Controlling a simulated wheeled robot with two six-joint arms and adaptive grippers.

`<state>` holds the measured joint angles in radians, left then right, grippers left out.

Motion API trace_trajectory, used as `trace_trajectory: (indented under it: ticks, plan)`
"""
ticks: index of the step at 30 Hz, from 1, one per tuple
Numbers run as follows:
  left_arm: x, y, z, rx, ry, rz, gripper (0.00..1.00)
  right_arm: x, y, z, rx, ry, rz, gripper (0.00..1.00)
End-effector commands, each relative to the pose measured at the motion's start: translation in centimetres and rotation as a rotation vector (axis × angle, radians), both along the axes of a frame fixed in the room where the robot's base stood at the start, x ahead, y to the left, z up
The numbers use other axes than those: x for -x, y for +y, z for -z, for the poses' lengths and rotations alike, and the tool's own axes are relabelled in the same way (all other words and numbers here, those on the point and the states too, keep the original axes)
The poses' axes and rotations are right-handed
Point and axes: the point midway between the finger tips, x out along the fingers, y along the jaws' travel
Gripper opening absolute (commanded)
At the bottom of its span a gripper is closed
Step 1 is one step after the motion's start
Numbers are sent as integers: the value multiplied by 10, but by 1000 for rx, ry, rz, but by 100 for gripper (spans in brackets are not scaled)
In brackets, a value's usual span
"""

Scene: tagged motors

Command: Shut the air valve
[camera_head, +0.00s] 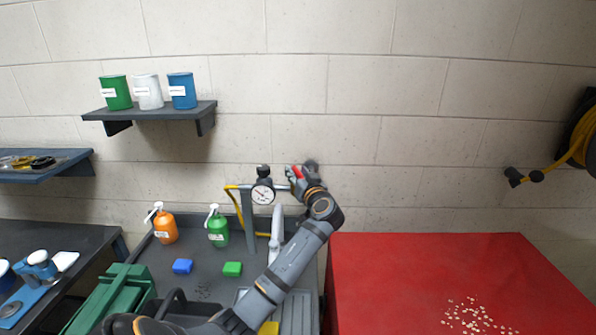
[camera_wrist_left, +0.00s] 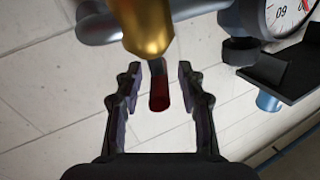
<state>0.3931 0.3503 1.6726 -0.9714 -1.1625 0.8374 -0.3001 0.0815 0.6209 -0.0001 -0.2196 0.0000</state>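The air valve has a red lever (camera_head: 297,172), which sticks up near the right end of the pipe by the wall. In the left wrist view the valve's brass body (camera_wrist_left: 145,25) is at the top, and its dark red lever (camera_wrist_left: 158,90) hangs below it. My left gripper (camera_head: 296,180) is at the valve and hides part of it in the head view. In the left wrist view its fingers (camera_wrist_left: 156,100) are apart, with the lever's end between them and visible gaps on both sides. My right gripper is not in view.
A pressure gauge (camera_head: 262,194) sits on the pipe left of the valve, with a yellow hose (camera_head: 233,194) beside it. Orange (camera_head: 165,228) and green (camera_head: 218,230) pump bottles stand on the grey bench. A red cabinet (camera_head: 420,285) is at right, and a shelf (camera_head: 150,111) hangs upper left.

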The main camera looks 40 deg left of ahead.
Motion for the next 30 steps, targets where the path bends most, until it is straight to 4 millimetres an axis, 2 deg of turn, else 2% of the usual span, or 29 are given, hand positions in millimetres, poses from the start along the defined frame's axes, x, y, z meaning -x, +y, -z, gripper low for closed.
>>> trace_trajectory:
  ticks: [4, 12, 20, 30]
  plan:
    - [0, 0, 0, 0, 0, 0, 38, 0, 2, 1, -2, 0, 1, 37]
    - [0, -1, 0, 0, 0, 1, 1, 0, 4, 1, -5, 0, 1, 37]
    - [1, 1, 1, -2, -1, 29, 0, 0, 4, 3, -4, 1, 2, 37]
    - [2, 3, 0, -10, 2, 316, 0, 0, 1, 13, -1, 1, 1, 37]
